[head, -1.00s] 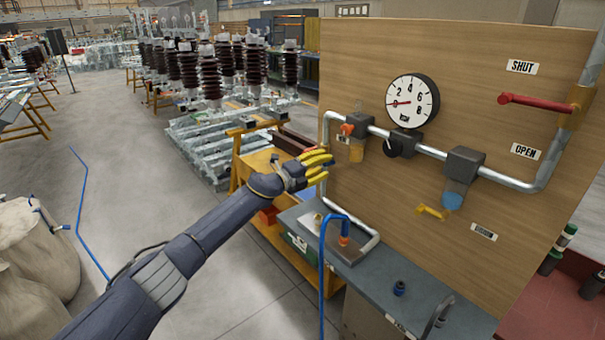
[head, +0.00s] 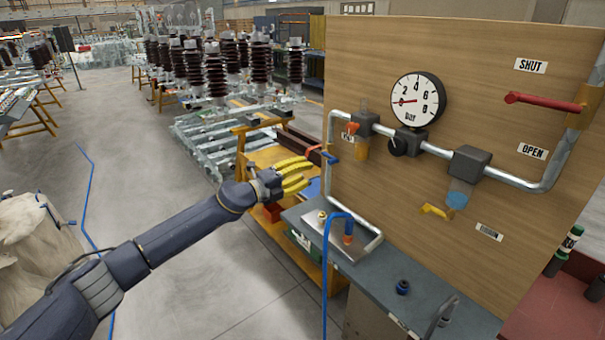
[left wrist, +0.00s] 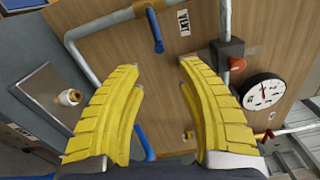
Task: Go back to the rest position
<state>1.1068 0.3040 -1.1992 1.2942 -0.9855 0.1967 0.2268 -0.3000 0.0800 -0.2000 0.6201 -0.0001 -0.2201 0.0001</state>
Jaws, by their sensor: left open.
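My left gripper (head: 293,175) has yellow fingers. It is open and empty, held in the air to the left of the wooden panel (head: 390,210). In the left wrist view its two fingers (left wrist: 160,105) stand wide apart, with the panel and pipes beyond them. A blue lever handle (left wrist: 153,30) shows past the fingertips there, apart from them. In the head view this blue handle (head: 331,158) sits on the pipe at the panel's left edge, just right of the gripper. My right gripper is not in view.
The panel carries a pressure gauge (head: 417,100), a red lever (head: 543,102) between SHUT and OPEN labels, and a yellow handle (head: 436,210). An orange cart (head: 262,160) stands behind the gripper. Open floor lies left.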

